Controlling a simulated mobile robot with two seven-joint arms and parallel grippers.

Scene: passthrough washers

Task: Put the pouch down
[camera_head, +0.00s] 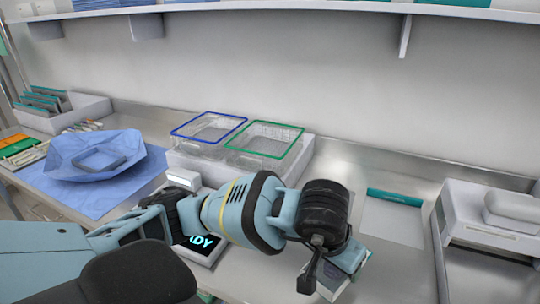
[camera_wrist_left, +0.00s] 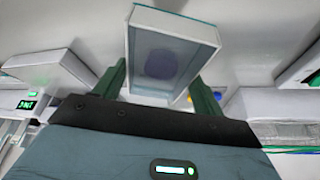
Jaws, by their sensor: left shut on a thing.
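My left gripper (camera_head: 325,278) is at the lower middle of the head view, over the counter, mostly hidden behind its own wrist. It is shut on a pale pouch (camera_head: 350,262) with a teal edge. In the left wrist view the pouch (camera_wrist_left: 172,58) is held between the two dark green fingers (camera_wrist_left: 165,90). It looks like a thin box shape with a dark round patch on its face. I cannot tell whether the pouch touches the counter. My right gripper is not in view.
A flat pale sheet with a teal strip (camera_head: 395,197) lies on the counter to the right. A white unit (camera_head: 490,225) stands at far right. Blue-rimmed (camera_head: 208,127) and green-rimmed (camera_head: 264,140) baskets stand behind. A blue wrapped bundle (camera_head: 95,155) sits left. A lit display (camera_head: 200,243) is beside my arm.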

